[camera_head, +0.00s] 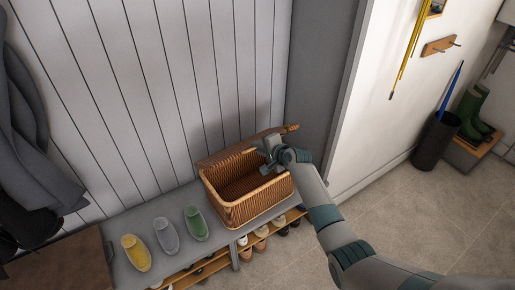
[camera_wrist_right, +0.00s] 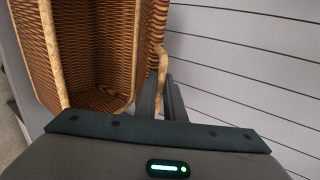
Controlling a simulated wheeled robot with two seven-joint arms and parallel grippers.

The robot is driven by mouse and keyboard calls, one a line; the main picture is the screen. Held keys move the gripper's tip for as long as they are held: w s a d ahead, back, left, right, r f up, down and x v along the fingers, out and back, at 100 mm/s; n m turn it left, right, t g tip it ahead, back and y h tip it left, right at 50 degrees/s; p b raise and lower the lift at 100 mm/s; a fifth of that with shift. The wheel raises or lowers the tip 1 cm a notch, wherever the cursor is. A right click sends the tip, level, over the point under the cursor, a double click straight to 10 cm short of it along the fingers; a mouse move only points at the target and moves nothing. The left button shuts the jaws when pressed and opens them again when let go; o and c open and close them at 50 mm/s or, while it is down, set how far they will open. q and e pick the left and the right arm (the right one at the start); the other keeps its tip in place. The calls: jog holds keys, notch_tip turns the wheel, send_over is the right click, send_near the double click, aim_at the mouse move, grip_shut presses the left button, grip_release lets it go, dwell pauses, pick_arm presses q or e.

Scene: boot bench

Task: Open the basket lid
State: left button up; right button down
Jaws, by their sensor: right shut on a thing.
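The brown wicker basket (camera_head: 243,211) stands on the grey bench, and its inside is exposed. Its lid (camera_head: 232,151) is raised along the back, near the wall, tilted well up from the opening. My right gripper (camera_head: 268,153) is at the right part of the lid, shut on its edge. In the right wrist view, the fingers (camera_wrist_right: 169,100) are at the pale rim of the lid (camera_wrist_right: 160,72), with the open basket (camera_wrist_right: 66,88) to the left. The fingertips are partly hidden by the wrist. My left gripper is not in view.
A yellow shoe (camera_head: 135,252), a grey shoe (camera_head: 166,235) and a green shoe (camera_head: 196,223) lie on the bench (camera_head: 152,215) left of the basket. The panelled wall (camera_head: 160,80) is close behind. Shoes sit on shelves below.

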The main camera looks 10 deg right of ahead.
jog(key=c, duration=1.8)
grip_release()
jog(key=shift+r, duration=0.15)
jog(key=shift+c, duration=0.2)
jog(key=shift+s+d, duration=0.15)
jog(key=shift+s, duration=0.05)
jog(key=b+v, duration=0.2)
jog(key=v, duration=1.5)
